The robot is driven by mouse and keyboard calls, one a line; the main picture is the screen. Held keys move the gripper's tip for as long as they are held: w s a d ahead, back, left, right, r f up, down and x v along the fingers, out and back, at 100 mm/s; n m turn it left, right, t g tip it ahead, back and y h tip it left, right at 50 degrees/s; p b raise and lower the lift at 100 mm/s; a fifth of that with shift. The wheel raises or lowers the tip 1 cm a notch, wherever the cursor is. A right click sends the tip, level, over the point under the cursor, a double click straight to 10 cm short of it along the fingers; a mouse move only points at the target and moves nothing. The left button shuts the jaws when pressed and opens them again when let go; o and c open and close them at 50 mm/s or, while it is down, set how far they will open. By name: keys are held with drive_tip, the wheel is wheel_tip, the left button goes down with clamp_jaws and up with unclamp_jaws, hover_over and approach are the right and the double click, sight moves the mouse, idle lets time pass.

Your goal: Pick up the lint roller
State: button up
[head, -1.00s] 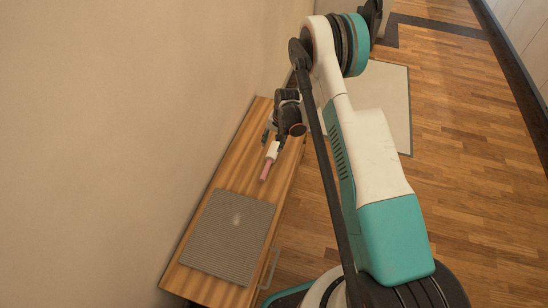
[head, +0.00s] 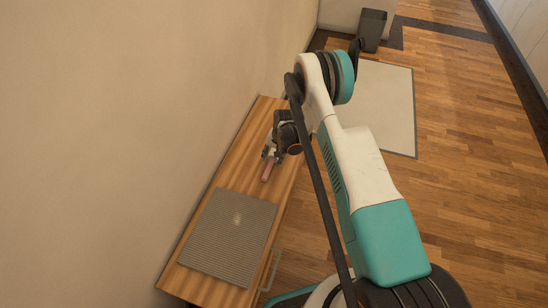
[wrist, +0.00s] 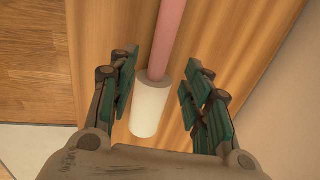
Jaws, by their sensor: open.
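The lint roller has a white roll and a pink handle. In the wrist view the white roll (wrist: 151,103) lies between the two fingers of my gripper (wrist: 158,88), with the handle running up out of the picture. The fingers stand apart on either side, with a gap to the roll on both sides. In the head view the pink handle (head: 267,171) shows on the wooden surface, while my gripper (head: 269,153) and wrist cover most of the roll. My gripper is open and empty.
A grey ribbed mat (head: 229,238) lies on the near part of the narrow wooden cabinet top (head: 225,172), against the wall. A metal handle (head: 271,270) sticks out at the front. A pale rug (head: 385,108) and a dark bin (head: 372,28) are on the floor beyond.

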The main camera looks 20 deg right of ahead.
sight(271, 162)
drive_tip(key=f, duration=0.1)
drive_tip(key=f+b, duration=0.1)
drive_tip(key=f, duration=0.2)
drive_tip(key=shift+w+a+f+b, duration=0.1)
drive_tip(key=shift+a+f+b, duration=0.05)
drive_tip(key=shift+a+b, duration=0.25)
clamp_jaws()
drive_tip(key=shift+r, duration=0.2)
wheel_tip(271, 162, up, 20)
drive_tip(key=p, duration=0.6)
drive_tip(key=shift+p, duration=0.4)
drive_tip(key=shift+f, duration=0.1)
